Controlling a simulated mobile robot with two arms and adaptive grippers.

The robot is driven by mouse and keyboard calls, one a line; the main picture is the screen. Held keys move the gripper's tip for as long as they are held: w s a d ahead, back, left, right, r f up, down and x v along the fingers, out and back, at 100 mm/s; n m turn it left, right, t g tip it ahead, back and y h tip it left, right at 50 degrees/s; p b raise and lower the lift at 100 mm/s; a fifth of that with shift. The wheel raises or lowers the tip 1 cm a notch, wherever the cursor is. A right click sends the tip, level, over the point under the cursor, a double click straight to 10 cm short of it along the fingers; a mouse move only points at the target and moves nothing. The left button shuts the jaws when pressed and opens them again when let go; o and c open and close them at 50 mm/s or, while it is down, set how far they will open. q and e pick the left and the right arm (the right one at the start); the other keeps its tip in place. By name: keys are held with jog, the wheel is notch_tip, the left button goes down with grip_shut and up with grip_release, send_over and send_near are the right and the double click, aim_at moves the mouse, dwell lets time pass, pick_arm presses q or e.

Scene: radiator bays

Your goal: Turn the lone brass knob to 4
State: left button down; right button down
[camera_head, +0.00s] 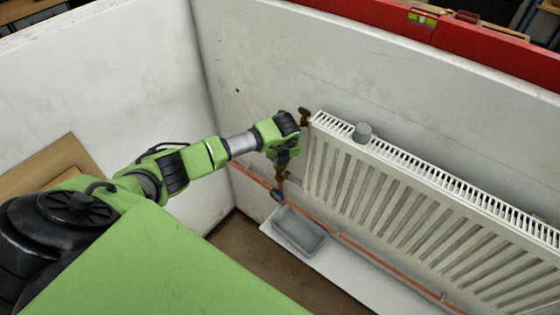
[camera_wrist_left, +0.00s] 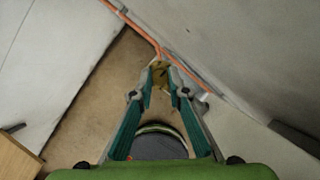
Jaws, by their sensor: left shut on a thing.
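The brass knob shows in the left wrist view (camera_wrist_left: 160,73) between the tips of my left gripper (camera_wrist_left: 161,78), whose two teal-padded fingers are shut on it. In the head view my left gripper (camera_head: 284,158) is at the left end of the white radiator (camera_head: 345,165), pointing down. A brass part (camera_head: 282,174) shows just below its fingers, above the copper pipe; the fingers hide some of it. No number or mark on the knob can be read. My right gripper is in neither view.
Another brass piece (camera_head: 304,116) sits at the radiator's top left corner, close to my wrist. A blue round part (camera_head: 277,195) is below the brass part. A grey tray (camera_head: 299,229) lies on a white board below.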

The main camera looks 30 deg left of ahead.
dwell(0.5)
pick_arm(q)
jog(key=c, duration=2)
grip_release()
jog(key=shift+o, duration=0.2)
jog(key=shift+r, duration=0.15)
jog(key=shift+s+d+r, duration=0.1)
jog(key=shift+r, duration=0.2)
jog(key=s+d, duration=0.8)
jog(key=s, duration=0.1)
jog(key=shift+s+r, duration=0.15)
